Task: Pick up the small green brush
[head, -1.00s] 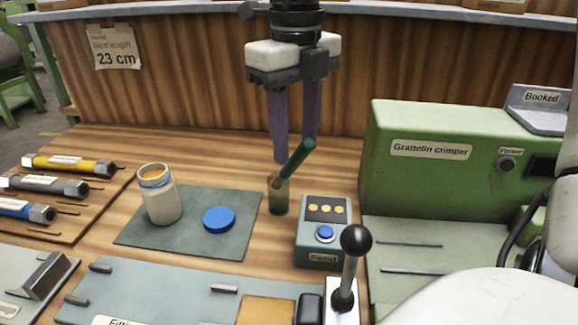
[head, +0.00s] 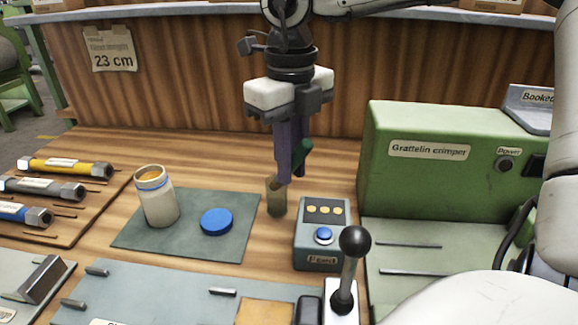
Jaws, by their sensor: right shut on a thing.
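The small green brush (head: 301,151) stands tilted in a small, narrow olive holder (head: 276,198) on the wooden table. Only part of its green handle shows, between and behind the purple fingers. My right gripper (head: 288,172) points down from above and is shut on the brush's handle, just above the holder. The brush's lower end is hidden by the fingers and the holder. My left gripper is not in the picture.
A grey box with a blue button (head: 323,236) stands close right of the holder. A green crimper (head: 420,165) is farther right. A cream jar (head: 157,197) and blue lid (head: 216,221) sit on a dark mat (head: 190,244). A black-knobbed lever (head: 354,242) rises in front.

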